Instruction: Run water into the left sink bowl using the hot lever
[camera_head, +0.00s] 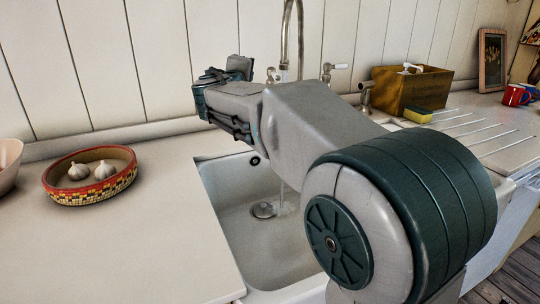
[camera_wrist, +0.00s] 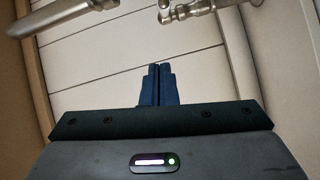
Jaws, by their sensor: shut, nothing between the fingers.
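The tap's curved metal spout (camera_head: 300,35) rises behind my arm. A thin water stream (camera_head: 282,196) falls into the white sink bowl (camera_head: 222,185) and splashes by its drain. A metal tap valve (camera_head: 271,75) stands left of the spout, partly hidden by my arm. Another valve, with a white-tipped lever (camera_head: 340,66), stands to the right. No hot marking is readable. My gripper (camera_head: 240,66) is shut and empty, left of the spout near the wall. In the wrist view its fingers (camera_wrist: 156,84) are together, apart from a metal valve (camera_wrist: 188,8) and a metal tube (camera_wrist: 65,17).
A patterned bowl (camera_head: 62,190) with garlic stands on the left counter, beside a pale bowl (camera_head: 8,165). The counter in front of the patterned bowl is clear.

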